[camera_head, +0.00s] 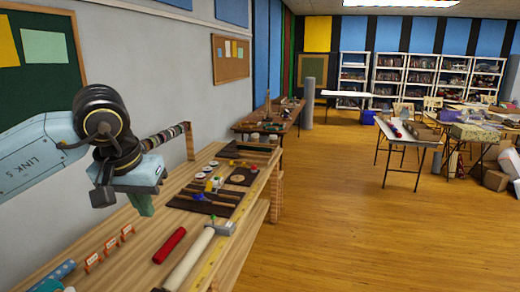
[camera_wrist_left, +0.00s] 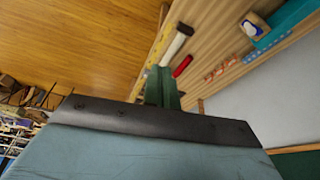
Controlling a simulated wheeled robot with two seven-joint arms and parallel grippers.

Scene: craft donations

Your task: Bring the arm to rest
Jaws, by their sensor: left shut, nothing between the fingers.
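My left arm comes in from the left in the head view, and its gripper (camera_head: 143,204) hangs above the near wooden workbench (camera_head: 130,257). The green fingers are together and hold nothing. In the left wrist view the shut fingers (camera_wrist_left: 161,88) point out over the bench and floor. My right gripper is in neither view.
Small red-and-white cards (camera_head: 110,246) stand at the front left. The wooden floor (camera_head: 330,220) to the right is clear. Tables (camera_head: 405,138) stand farther back.

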